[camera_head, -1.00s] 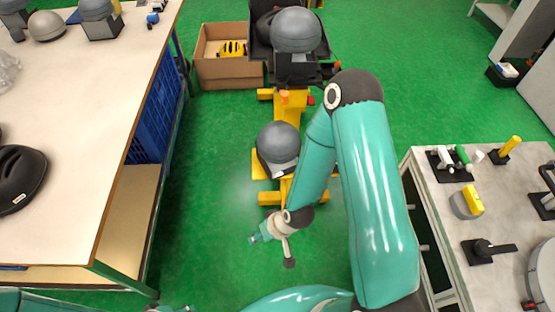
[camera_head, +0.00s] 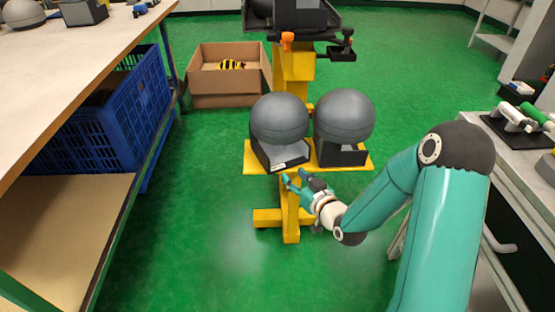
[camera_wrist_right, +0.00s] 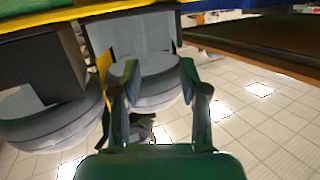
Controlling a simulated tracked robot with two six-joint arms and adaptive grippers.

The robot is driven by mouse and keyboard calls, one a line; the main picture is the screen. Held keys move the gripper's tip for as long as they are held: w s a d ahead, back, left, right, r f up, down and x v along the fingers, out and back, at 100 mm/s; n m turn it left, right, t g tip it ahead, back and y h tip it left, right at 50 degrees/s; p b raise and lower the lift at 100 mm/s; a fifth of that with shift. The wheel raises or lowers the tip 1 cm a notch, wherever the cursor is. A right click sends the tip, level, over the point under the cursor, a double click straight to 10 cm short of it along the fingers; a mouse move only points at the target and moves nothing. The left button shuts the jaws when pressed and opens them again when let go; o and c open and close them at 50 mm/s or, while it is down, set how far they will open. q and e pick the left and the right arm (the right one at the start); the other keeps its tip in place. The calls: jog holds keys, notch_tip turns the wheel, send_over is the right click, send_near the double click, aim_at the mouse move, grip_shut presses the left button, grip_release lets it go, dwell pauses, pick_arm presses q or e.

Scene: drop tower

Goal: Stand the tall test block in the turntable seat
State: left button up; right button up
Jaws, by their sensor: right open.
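Two grey domed blocks with dark bases stand side by side on the yellow lower shelf (camera_head: 250,158): the left block (camera_head: 279,118), with a white label, and the right block (camera_head: 344,116). Which is the tall test block I cannot tell for sure. My right gripper (camera_head: 297,180) is open and empty, just in front of and below the left block. In the upside-down right wrist view, its fingers (camera_wrist_right: 158,75) show in front of a block (camera_wrist_right: 145,35); contact is unclear. A black seat (camera_head: 292,22), likely the turntable seat, tops the yellow post; its top is cut off.
A cardboard box (camera_head: 226,100) with a yellow-black item stands behind left. A workbench (camera_head: 60,75) with a blue crate (camera_head: 100,130) below lines the left. A grey counter (camera_head: 530,165) with tools is at right. Green floor is open between.

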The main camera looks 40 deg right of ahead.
aim_at(287, 163)
jog(key=w+d+b, duration=0.1)
jog(key=w+b, duration=0.1)
jog(key=w, duration=0.1)
jog(key=w+d+f+t+b, duration=0.1)
jog(key=w+d+b, duration=0.1)
jog(key=w, duration=0.2)
jog(key=w+d+t+h+b, duration=0.1)
jog(key=w+d+b, duration=0.1)
jog(key=w+b, duration=0.1)
jog(key=shift+w+d+f, duration=0.15)
jog(key=shift+w+f, duration=0.05)
jog(key=shift+w, duration=0.3)
jog(key=w, duration=0.1)
jog(key=w+b, duration=0.2)
jog(key=shift+w+d+f, duration=0.1)
jog(key=shift+w+d, duration=0.2)
jog(key=shift+w, duration=0.1)
jog(key=shift+w+d, duration=0.1)
jog(key=shift+w, duration=0.5)
pick_arm(q)
notch_tip(287, 163, down, 12)
jog(key=shift+r, duration=0.2)
pick_arm(e)
jog(key=shift+c, duration=0.2)
grip_shut()
